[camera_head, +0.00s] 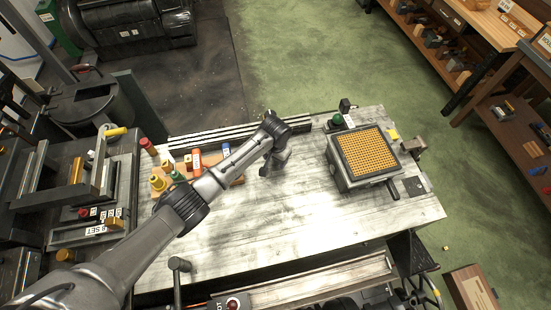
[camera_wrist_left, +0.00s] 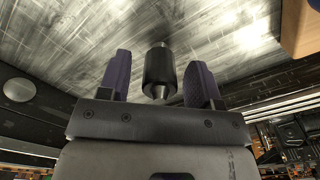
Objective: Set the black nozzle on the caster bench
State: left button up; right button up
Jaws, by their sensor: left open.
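The black nozzle (camera_wrist_left: 160,68) is a dark cylinder with a narrow metal tip at each end, seen in the left wrist view. It sits between the two purple fingers of my left gripper (camera_wrist_left: 158,72), with a visible gap on each side. The pale wooden bench (camera_head: 290,215) lies beyond the nozzle, and I cannot tell whether its far tip touches the top. In the head view my left gripper (camera_head: 273,166) is low over the bench's middle, pointing down. The nozzle cannot be made out there. My right gripper is not in view.
A machine with an orange gridded top (camera_head: 367,152) stands on the bench's right part. A dark rail runs along the back edge. The bench front is mostly clear.

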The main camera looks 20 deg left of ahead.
pick_arm(q)
notch_tip(320, 180, up, 12)
jog(key=p, duration=0.1)
jog(key=shift+f, duration=0.15)
dwell(0.7)
